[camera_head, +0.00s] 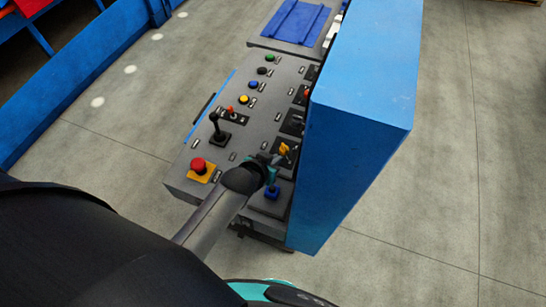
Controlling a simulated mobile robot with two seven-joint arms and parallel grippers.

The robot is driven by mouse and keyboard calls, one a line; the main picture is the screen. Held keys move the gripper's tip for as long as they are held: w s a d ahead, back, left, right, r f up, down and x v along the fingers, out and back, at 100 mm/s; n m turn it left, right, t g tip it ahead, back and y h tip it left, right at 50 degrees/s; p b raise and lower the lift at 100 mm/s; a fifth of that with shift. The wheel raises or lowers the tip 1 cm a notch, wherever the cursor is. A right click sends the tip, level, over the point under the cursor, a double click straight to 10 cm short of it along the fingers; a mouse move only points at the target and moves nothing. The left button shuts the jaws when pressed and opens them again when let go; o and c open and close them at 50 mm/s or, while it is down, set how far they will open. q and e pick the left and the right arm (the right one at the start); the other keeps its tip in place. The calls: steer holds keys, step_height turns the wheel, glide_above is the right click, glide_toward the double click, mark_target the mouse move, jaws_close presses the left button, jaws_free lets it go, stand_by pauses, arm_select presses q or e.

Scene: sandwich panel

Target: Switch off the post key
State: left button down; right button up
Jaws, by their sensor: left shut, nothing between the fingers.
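A grey control panel (235,140) stands in the middle of the camera_head view, with buttons and switches. My left gripper (271,173) is shut and empty over its near right part. Close to the fingertips is a yellow switch handle (285,149) on a dark plate; I cannot tell if they touch. A blue switch (271,192) sits just below the fingertips. Which control is the post key, and its setting, I cannot tell. My gripper hides part of the panel. My right gripper is not in view.
A tall blue cabinet (355,140) rises along the panel's right side. A black lever (217,128) and a red emergency button (198,166) stand left of my gripper. Colored buttons (253,85) line the panel farther back. The floor around is clear.

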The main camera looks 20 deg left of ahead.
arm_select(q)
steer(key=shift+v, duration=0.8)
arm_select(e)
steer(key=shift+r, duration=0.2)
